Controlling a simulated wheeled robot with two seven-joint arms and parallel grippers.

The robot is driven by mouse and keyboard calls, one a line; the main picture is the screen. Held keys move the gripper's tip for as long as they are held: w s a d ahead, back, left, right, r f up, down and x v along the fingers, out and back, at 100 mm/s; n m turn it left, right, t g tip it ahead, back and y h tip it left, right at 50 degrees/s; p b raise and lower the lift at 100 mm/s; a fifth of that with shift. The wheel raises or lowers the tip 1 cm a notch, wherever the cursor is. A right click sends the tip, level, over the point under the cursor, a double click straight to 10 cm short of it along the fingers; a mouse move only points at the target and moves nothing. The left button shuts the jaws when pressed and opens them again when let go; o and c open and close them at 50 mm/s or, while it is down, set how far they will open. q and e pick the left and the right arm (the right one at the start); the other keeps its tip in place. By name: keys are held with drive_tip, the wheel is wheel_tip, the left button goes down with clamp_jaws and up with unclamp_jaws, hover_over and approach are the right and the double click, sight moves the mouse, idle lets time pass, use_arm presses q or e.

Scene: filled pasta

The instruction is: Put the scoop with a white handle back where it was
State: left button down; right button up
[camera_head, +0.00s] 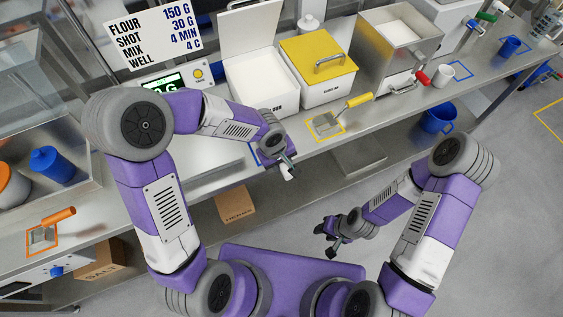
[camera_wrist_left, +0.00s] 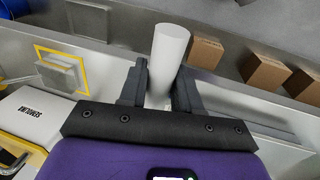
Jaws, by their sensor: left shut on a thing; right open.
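The white handle (camera_wrist_left: 168,62) of the scoop stands between the two fingers of my left gripper (camera_wrist_left: 160,88), which is shut on it. The scoop's pan is hidden in both views. In the head view my left gripper (camera_head: 284,166) is over the front edge of the steel counter, and only a bit of the white handle (camera_head: 290,174) shows at its tip. A blue outline (camera_head: 253,153) on the counter shows just left of it, mostly hidden by my forearm. My right gripper (camera_head: 332,230) is open and empty, low in front of the counter.
A yellow-handled scoop (camera_head: 357,100) lies in a yellow outline (camera_head: 310,126) to the right. An open white bin (camera_head: 262,88) and a yellow-lidded bin (camera_head: 322,88) stand behind. An orange-handled scoop (camera_head: 58,215) lies far left. Cardboard boxes (camera_wrist_left: 207,52) sit on the lower shelf.

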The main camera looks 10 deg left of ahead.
use_arm(q)
drive_tip(key=shift+f, duration=0.2)
drive_tip(key=c, duration=0.8)
unclamp_jaws()
drive_tip(key=shift+w, duration=0.1)
drive_tip(key=shift+r, duration=0.2)
drive_tip(key=r, duration=0.4)
drive_tip(key=s+a+r+p, duration=0.1)
drive_tip(key=r, duration=0.2)
drive_tip(key=r+p, duration=0.1)
drive_tip(key=r, duration=0.3)
drive_tip(key=shift+s+a+r, duration=0.3)
drive_tip(key=shift+s+a, duration=0.05)
drive_tip(key=shift+a, duration=0.05)
